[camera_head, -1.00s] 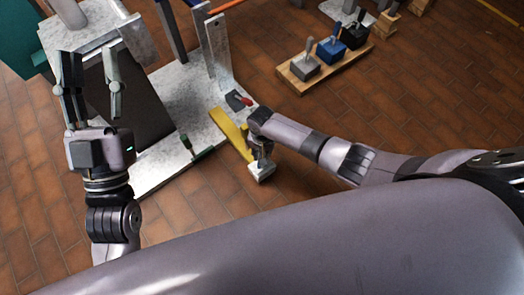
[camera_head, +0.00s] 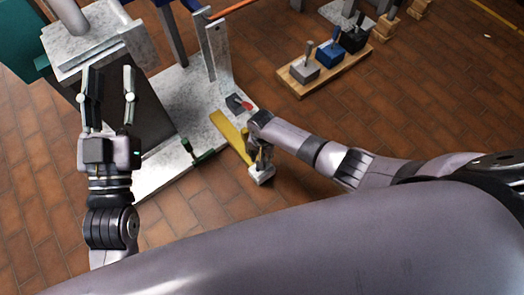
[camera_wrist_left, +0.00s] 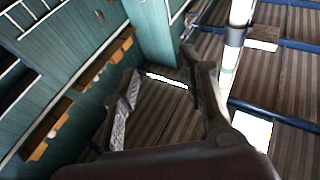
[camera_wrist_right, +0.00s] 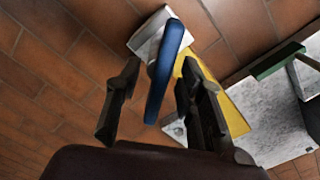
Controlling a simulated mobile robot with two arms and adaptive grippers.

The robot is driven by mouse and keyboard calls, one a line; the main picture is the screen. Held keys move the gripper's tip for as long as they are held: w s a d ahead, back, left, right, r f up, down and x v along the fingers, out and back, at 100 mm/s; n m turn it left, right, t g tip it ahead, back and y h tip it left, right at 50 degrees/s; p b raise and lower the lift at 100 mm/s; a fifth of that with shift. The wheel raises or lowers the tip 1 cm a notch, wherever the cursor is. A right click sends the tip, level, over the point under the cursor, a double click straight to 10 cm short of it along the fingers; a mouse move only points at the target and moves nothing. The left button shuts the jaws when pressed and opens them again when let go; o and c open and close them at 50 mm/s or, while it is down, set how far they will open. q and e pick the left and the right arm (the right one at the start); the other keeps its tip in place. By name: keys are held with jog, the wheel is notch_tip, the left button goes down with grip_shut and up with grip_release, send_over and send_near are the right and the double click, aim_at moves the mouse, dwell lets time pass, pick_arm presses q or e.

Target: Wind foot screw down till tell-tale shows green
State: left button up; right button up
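A pale foot block (camera_head: 262,175) stands on the floor by the end of the yellow bar (camera_head: 228,130). In the right wrist view, a blue bar (camera_wrist_right: 166,68), which looks like the foot screw's handle, stands over the pale block (camera_wrist_right: 150,35). My right gripper (camera_wrist_right: 158,95) is open, its fingers on either side of the blue bar with gaps showing. In the head view my right gripper (camera_head: 261,155) is small, just above the block. My left gripper (camera_head: 110,75) is open and empty, in front of the grey pedestal. I cannot make out a tell-tale or its colour.
A pale base plate (camera_head: 165,168) carries a green-handled part (camera_head: 198,157) and a small dark box with a red piece (camera_head: 238,103). A wooden board (camera_head: 333,73) with grey, blue and black lever boxes lies at the back right.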

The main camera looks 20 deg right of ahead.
jog(key=shift+r+p, duration=1.2)
jog(key=shift+p, duration=0.05)
notch_tip(320, 180, up, 2)
jog(key=shift+r+p, duration=0.1)
jog(key=shift+p, duration=1.05)
pick_arm(q)
jog(key=s+a+f+g+y, duration=0.2)
jog(key=f+g, duration=0.4)
jog(key=f, duration=0.4)
jog(key=s+a+f+g+y, duration=0.2)
jog(key=s+f+g, duration=0.3)
jog(key=f+g, duration=0.2)
jog(key=shift+s+a+f+n, duration=0.3)
jog(key=shift+a+f, duration=0.1)
jog(key=shift+f, duration=1)
